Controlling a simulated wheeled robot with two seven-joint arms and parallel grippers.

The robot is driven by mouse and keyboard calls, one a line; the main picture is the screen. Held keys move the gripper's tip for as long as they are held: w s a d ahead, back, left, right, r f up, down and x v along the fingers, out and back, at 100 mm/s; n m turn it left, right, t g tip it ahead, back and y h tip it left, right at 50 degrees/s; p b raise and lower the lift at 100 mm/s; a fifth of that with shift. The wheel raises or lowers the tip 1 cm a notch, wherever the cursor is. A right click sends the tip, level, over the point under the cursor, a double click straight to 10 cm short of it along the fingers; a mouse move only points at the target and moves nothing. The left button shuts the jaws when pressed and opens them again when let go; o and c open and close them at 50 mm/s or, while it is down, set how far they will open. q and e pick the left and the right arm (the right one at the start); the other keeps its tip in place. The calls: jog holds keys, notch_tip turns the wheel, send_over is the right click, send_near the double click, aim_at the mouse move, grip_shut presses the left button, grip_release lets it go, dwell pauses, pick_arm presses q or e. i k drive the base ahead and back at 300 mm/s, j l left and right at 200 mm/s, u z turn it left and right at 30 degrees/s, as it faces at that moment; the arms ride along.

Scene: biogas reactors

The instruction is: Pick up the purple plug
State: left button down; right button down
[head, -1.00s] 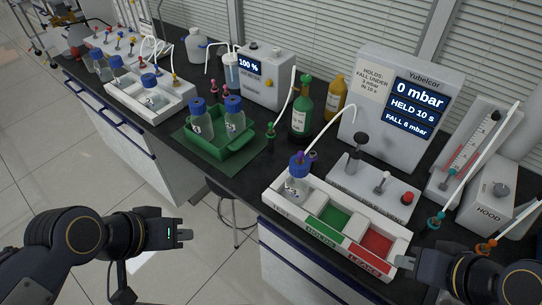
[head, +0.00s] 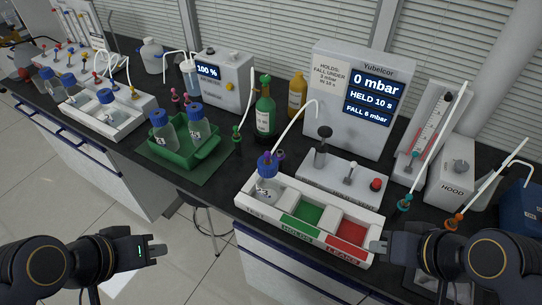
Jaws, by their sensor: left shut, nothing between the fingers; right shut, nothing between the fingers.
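A small dark purple piece, which looks like the purple plug (head: 281,155), shows at the right of the blue cap of a clear bottle (head: 267,186). Its lower part is hidden and I cannot tell how it is seated. The bottle stands in the left compartment of a white tray (head: 249,207). My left gripper (head: 160,250) is shut and empty, out over the floor in front of the bench, well left of the tray. My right gripper (head: 376,247) is shut and empty by the tray's front right corner, near the red compartment; I cannot tell whether it touches.
A white valve block (head: 335,182) and a pressure display (head: 345,110) stand behind the tray. A thin white tube (head: 300,112) arches down to the bottle. A green tray (head: 200,165) with two blue-capped bottles is left. A stool (head: 205,215) stands below the bench.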

aim_at(268, 154)
jog(key=i+j, duration=0.1)
jog(key=j, duration=0.3)
jog(key=i+j, duration=0.1)
jog(key=j, duration=0.3)
jog(key=i+j, duration=0.1)
jog(key=j, duration=0.3)
jog(key=u, duration=0.05)
